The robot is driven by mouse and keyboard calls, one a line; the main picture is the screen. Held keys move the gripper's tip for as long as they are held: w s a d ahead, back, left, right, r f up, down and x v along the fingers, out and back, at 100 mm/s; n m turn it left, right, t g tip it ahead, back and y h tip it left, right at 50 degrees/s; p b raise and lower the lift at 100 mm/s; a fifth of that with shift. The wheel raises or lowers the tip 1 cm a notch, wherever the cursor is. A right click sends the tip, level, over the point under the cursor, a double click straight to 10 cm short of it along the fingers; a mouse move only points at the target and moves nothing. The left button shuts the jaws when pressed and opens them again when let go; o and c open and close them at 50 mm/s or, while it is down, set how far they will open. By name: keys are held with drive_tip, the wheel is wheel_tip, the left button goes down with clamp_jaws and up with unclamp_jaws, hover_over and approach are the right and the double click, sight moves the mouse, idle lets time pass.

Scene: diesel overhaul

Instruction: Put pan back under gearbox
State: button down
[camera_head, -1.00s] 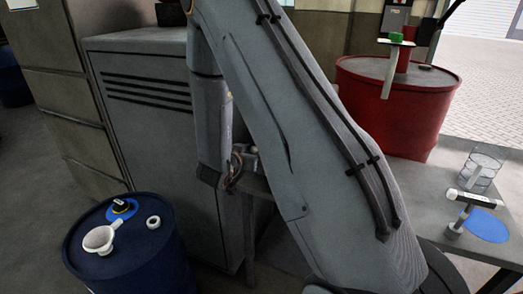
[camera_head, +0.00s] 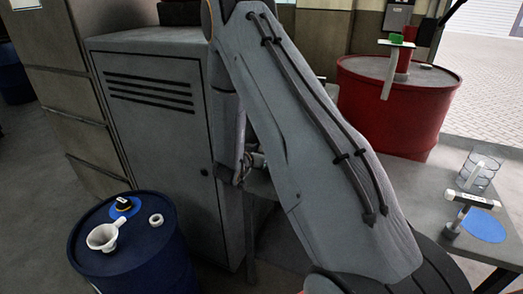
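I can make out neither the pan nor the gearbox in this view. My grey arm rises from the lower right to the top centre, then bends down to a wrist in front of the grey cabinet. The wrist is small and partly covered by my upper arm. The fingers of my gripper do not show, so I cannot see whether they hold anything.
A grey vented cabinet (camera_head: 150,125) stands behind my arm. A blue drum (camera_head: 150,255) at lower left carries a white funnel (camera_head: 103,237) and a white ring (camera_head: 156,220). A red drum (camera_head: 400,120) stands upper right, beyond a grey table (camera_head: 425,190) holding a clear container (camera_head: 480,170).

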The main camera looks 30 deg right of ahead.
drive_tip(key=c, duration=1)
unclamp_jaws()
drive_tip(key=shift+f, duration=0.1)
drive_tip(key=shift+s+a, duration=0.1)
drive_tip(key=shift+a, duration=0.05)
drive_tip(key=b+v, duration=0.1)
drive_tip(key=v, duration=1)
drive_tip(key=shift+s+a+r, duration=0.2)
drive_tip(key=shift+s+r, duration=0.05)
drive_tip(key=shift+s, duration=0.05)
